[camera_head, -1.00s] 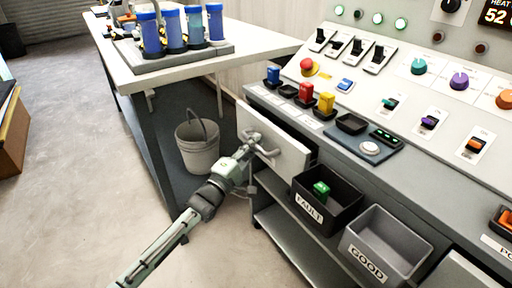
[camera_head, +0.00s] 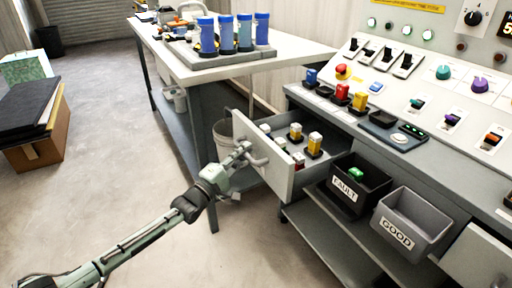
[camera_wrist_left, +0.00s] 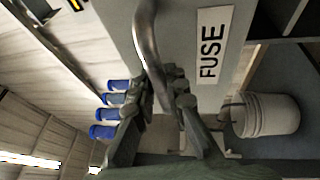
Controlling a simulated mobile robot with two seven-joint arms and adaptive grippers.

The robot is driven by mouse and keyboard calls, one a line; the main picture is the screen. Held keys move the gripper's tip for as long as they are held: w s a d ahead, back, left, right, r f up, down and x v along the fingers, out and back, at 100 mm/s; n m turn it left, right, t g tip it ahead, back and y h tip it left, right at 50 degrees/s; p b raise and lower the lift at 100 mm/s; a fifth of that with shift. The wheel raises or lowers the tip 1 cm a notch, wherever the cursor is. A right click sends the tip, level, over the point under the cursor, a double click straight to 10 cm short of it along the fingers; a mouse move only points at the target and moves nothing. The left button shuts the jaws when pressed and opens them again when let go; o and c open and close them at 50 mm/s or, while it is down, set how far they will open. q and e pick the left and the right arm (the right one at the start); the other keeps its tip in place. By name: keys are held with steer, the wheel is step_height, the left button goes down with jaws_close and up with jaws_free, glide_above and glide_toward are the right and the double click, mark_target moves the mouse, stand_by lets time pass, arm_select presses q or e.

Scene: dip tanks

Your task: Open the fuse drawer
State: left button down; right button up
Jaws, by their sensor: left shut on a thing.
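The fuse drawer (camera_head: 284,181) stands pulled out from under the control console in the head view, with several yellow, white and red fuses (camera_head: 314,143) inside. My left gripper (camera_head: 241,155) is at the drawer's front, shut on its handle (camera_head: 258,158). In the left wrist view the curved metal handle (camera_wrist_left: 147,40) runs between the fingers of my left gripper (camera_wrist_left: 165,95). The drawer's FUSE label (camera_wrist_left: 212,45) is beside it. My right gripper is not in view.
A black FAULT bin (camera_head: 347,202) holding a green fuse and a grey GOOD bin (camera_head: 392,231) stand right of the drawer. A table with blue-capped cylinders (camera_head: 207,36) stands at the back.

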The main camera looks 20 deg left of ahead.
arm_select(q)
steer(key=shift+s+a, duration=0.6)
steer(key=shift+s, duration=0.15)
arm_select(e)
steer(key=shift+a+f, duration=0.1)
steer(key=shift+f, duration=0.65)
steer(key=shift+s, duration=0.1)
arm_select(q)
steer(key=c, duration=1.5)
jaws_free()
steer(key=shift+c, duration=0.2)
steer(key=v, duration=1.2)
